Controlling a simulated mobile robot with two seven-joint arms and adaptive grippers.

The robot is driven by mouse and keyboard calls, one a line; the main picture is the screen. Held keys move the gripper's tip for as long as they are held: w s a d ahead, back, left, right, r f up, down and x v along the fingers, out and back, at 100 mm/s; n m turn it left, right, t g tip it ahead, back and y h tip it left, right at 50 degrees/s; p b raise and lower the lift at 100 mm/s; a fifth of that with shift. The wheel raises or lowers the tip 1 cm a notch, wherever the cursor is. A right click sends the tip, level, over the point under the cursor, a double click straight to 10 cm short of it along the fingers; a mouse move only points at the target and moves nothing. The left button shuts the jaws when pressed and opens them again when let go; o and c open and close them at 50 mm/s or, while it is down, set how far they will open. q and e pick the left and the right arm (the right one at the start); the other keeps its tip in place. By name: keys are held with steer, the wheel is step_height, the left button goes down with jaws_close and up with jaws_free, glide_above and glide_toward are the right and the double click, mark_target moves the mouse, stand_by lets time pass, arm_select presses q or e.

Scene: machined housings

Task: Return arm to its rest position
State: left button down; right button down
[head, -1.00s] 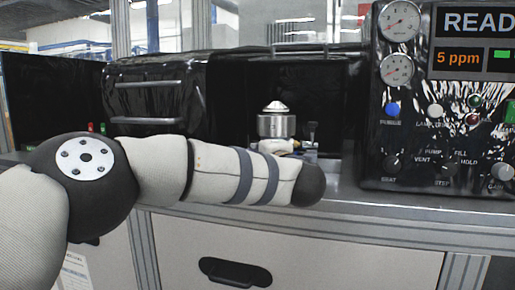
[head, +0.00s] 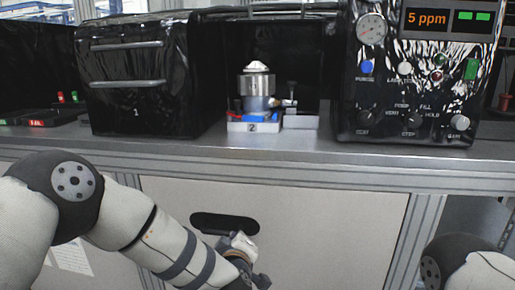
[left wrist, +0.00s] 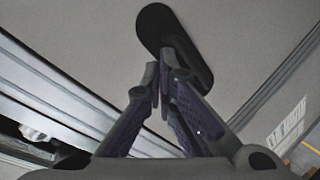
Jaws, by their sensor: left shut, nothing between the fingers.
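My left arm comes in from the left of the head view and slopes down in front of the bench. My left gripper (head: 258,281) is at the bottom of that view, partly cut off by the frame edge. The left wrist view shows its two fingers (left wrist: 162,78) together with nothing between them. They are in front of the light cabinet panel (head: 310,230) with a dark oval handle recess (head: 208,222), which also shows in the left wrist view (left wrist: 178,42). Part of my right arm shows at the lower right of the head view, and its gripper is out of frame.
A metal housing (head: 257,90) stands on a fixture marked 2 (head: 242,127) on the bench (head: 300,157). A black chamber marked 1 (head: 135,85) is left of it. A control panel (head: 418,85) reading 5 ppm is on the right. The bench's front edge is above my left gripper.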

arm_select(q)
steer(key=s+a+f+m+g+h, duration=0.1)
steer(key=s+a+f+m+g, duration=0.25)
steer(key=s+f, duration=0.8)
steer(key=s+a+f+m+g, duration=0.4)
steer(key=s+f, duration=0.5)
steer(key=s, duration=0.6)
steer(key=s+a+m+g, duration=0.1)
steer(key=s+a+g, duration=0.3)
steer(key=s, duration=0.9)
steer(key=s+a+m+g, duration=0.1)
steer(key=s+a+g, duration=0.4)
steer(key=s, duration=0.9)
steer(key=shift+a+r+y, duration=0.35)
steer(key=shift+a+y, duration=0.05)
steer(key=shift+a, duration=0.5)
